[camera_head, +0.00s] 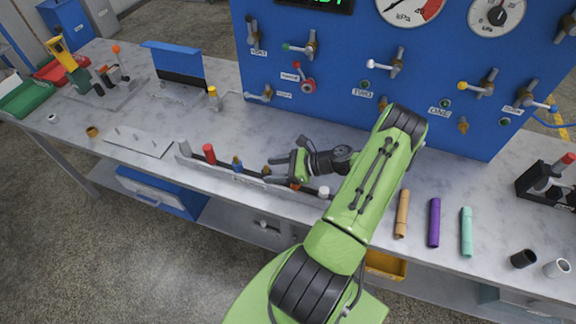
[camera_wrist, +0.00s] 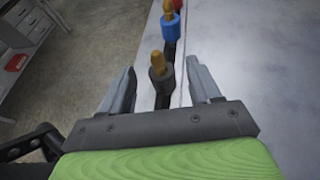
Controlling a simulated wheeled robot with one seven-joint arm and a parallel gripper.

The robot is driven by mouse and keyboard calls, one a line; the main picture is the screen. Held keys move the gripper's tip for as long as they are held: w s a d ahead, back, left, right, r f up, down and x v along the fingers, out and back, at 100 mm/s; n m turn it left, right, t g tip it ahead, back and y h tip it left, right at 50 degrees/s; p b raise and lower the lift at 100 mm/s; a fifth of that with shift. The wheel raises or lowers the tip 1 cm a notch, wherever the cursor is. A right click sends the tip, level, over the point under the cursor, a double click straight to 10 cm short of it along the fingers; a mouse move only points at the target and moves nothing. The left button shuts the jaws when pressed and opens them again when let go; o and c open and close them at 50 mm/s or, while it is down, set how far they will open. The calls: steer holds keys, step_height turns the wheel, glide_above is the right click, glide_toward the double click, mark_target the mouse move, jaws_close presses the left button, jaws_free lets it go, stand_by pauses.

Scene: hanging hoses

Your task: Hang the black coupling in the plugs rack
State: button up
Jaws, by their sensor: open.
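The black coupling (camera_wrist: 159,76), a dark cylinder with a brass tip, is upright between my gripper's two fingers in the wrist view. My gripper (camera_wrist: 160,68) is open, with a finger on either side and a gap at each side. In the head view my gripper (camera_head: 279,170) is low over the long narrow plugs rack (camera_head: 247,181) on the bench's front part. The black coupling is mostly hidden there by the fingers. How it is seated in the rack cannot be told.
A blue coupling (camera_wrist: 171,25) stands just beyond in the same row; a red one (camera_head: 209,153) is farther left. A white piece (camera_head: 323,192) is at the rack's right end. The blue gauge panel (camera_head: 340,80) rises behind. Brown, purple and teal tubes (camera_head: 434,222) lie right.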

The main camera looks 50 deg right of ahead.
steer(key=v, duration=1.5)
steer(key=shift+w+r, duration=0.1)
steer(key=shift+r, duration=0.05)
steer(key=w+a+r+n+g+h, duration=0.2)
steer(key=w+a+r+n+g, duration=0.3)
steer(key=a+r+n, duration=0.3)
steer(key=w+a+r+n+g+h, duration=0.1)
steer(key=w+a+r+n+g, duration=0.3)
steer(key=w+a+r+n, duration=0.45)
steer(key=s+a+r+n+t+h, duration=0.1)
steer(key=s+a+r+n+h, duration=0.1)
steer(key=s+a+n, duration=0.4)
steer(key=s+a+r+n+t+h, duration=0.2)
steer(key=s+a+r+n, duration=0.2)
steer(key=s+a+n, duration=0.3)
steer(key=shift+s+a, duration=1.1)
steer(key=shift+a, duration=0.1)
